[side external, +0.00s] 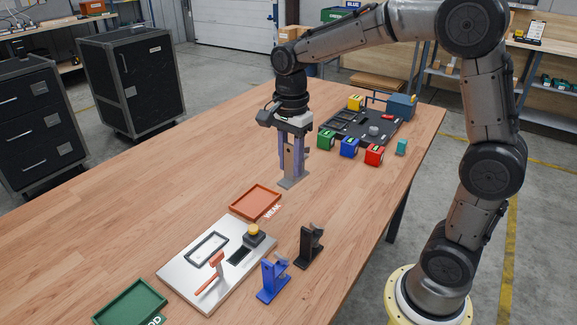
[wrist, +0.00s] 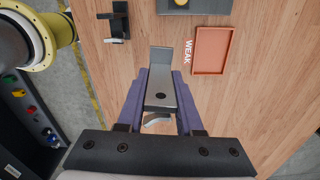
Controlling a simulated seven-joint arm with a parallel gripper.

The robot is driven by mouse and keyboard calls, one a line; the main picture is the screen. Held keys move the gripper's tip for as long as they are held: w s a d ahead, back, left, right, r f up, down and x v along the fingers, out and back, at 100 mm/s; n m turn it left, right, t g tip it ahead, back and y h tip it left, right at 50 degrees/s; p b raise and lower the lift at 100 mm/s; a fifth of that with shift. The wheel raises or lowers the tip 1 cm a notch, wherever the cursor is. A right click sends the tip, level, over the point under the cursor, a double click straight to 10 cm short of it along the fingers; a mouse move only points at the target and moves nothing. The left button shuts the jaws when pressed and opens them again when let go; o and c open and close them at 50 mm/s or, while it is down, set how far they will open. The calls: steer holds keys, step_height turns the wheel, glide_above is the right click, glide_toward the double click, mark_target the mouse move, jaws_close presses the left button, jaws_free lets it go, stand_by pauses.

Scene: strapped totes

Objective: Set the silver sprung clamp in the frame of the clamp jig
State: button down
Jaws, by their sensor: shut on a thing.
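The silver sprung clamp (side external: 293,178) is between the purple fingers of my gripper (side external: 294,158), which is shut on it. It is upright, with its flat foot at or just above the wooden table; I cannot tell which. In the wrist view the clamp (wrist: 160,92) lies between both fingers (wrist: 160,80). The clamp jig (side external: 180,272) is a silver plate with a dark rectangular frame (side external: 207,248), a red lever (side external: 215,268) and a yellow button (side external: 254,230). The frame looks empty. My gripper is beyond the jig, apart from it.
An orange WEAK tray (side external: 255,202) lies between my gripper and the jig. A black clamp (side external: 310,246) and a blue clamp (side external: 273,280) stand right of the jig. A green tray (side external: 130,303) is at the front. Coloured blocks and a black board (side external: 350,128) are behind.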

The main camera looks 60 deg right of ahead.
steer(key=w+a+f, duration=0.3)
steer(key=w+a, duration=0.8)
steer(key=a, duration=0.3)
steer(key=shift+n, duration=0.6)
steer(key=shift+a+f, duration=0.85)
steer(key=shift+f, duration=0.2)
steer(key=shift+a+f, duration=0.8)
steer(key=shift+f, duration=0.25)
steer(key=shift+a+f, duration=0.85)
steer(key=shift+f, duration=0.2)
steer(key=shift+f, duration=1.5)
steer(key=shift+c, duration=0.4)
jaws_free()
